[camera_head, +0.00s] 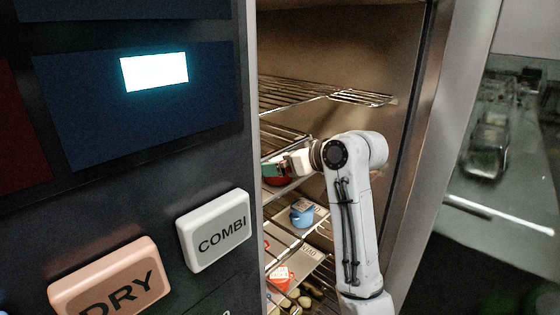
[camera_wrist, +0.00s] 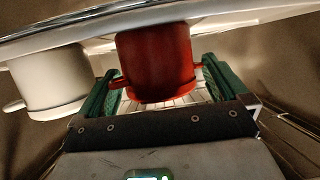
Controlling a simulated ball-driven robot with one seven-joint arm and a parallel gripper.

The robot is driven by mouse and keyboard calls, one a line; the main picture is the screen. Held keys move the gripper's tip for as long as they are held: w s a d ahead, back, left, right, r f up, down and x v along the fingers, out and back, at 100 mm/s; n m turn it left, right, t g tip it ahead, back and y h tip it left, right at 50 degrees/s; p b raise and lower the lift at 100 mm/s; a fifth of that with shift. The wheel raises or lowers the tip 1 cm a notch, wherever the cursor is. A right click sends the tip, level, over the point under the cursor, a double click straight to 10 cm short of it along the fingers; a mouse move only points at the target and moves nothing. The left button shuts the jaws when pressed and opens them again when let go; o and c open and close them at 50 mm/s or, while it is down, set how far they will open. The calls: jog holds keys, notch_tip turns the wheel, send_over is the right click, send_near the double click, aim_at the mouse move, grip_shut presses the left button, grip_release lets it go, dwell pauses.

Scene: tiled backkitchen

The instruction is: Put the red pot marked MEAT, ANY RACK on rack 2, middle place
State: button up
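A red pot (camera_wrist: 155,60) with small side handles is between the green fingers of my gripper (camera_wrist: 160,82) in the wrist view. The fingers lie close along both sides of it; I cannot tell whether they press on it. No marking on it is legible. In the head view my gripper (camera_head: 283,168) reaches into the oven, and a bit of red pot (camera_head: 275,181) shows at its green fingers. A wire rack (camera_head: 290,138) lies just above that height and another rack (camera_head: 320,96) higher up. No rack number is clearly readable.
A white pot (camera_wrist: 48,78) is left of the red pot in the wrist view, by a pale metal edge (camera_wrist: 230,12). Below my gripper are a blue pot (camera_head: 302,214) and another red pot (camera_head: 281,277). The control panel (camera_head: 130,190) borders the opening on the left.

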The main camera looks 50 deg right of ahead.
jog(key=shift+r, duration=0.1)
jog(key=shift+s+r, duration=0.1)
jog(key=b+v, duration=0.1)
jog(key=v, duration=1)
jog(key=shift+s, duration=0.35)
